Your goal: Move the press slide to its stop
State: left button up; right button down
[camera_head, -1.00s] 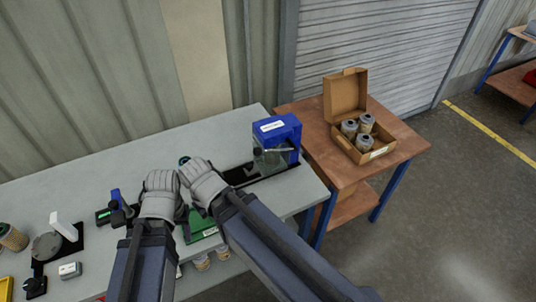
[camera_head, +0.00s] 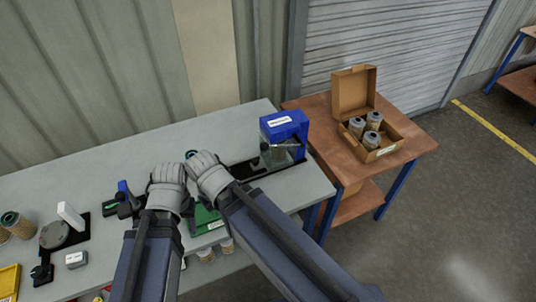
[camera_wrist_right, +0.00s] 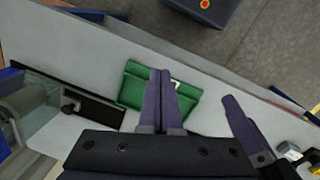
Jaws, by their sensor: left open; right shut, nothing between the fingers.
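The press is a blue housing (camera_head: 285,130) with a white label and a clear guard, near the right end of the grey bench. A black track (camera_head: 245,172) runs from it to the left. In the right wrist view the black track (camera_wrist_right: 95,108) carries a small dark knob (camera_wrist_right: 72,105), perhaps the slide's; the slide is hard to make out. My right gripper (camera_head: 205,170) is left of the track, above a green tray (camera_head: 205,220), apart from the press. Its fingers (camera_wrist_right: 163,95) are shut and empty. My left gripper (camera_head: 168,180) is just left of it, open.
A wooden side table (camera_head: 335,170) holds an open cardboard box (camera_head: 376,152) with several cartridges. At the bench's left are a round grey fixture (camera_head: 55,235), a cartridge (camera_head: 18,225), a yellow bin (camera_head: 9,282) and a small grey box (camera_head: 76,259). The bench behind my grippers is mostly clear.

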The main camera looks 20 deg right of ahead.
aim_at(255, 160)
jog(key=c, duration=1.6)
grip_release()
jog(key=c, duration=0.9)
grip_release()
jog(key=w+d+m+b, duration=0.1)
jog(key=w+d+m, duration=0.1)
jog(key=w, duration=0.2)
jog(key=w+d+f+m+t, duration=0.1)
jog(key=w+d+m, duration=0.1)
jog(key=w, duration=0.3)
jog(key=w+d+f+m+t+b, duration=0.1)
jog(key=w+d+m, duration=0.2)
jog(key=w, duration=0.2)
jog(key=shift+w+d+h+b, duration=0.15)
jog(key=shift+d+h+b, duration=0.2)
jog(key=shift+d+h, duration=0.05)
jog(key=o, duration=0.4)
jog(key=w+d+m+t+h+b, duration=0.1)
jog(key=w+d+m, duration=0.4)
jog(key=w+d, duration=0.2)
jog(key=shift+w+d+t, duration=0.25)
jog(key=shift+d+t, duration=0.05)
jog(key=shift+d, duration=0.2)
jog(key=shift+f, duration=0.1)
jog(key=shift+f, duration=0.1)
jog(key=b+x, duration=0.7)
jog(key=shift+f, duration=0.25)
jog(key=shift+c, duration=0.4)
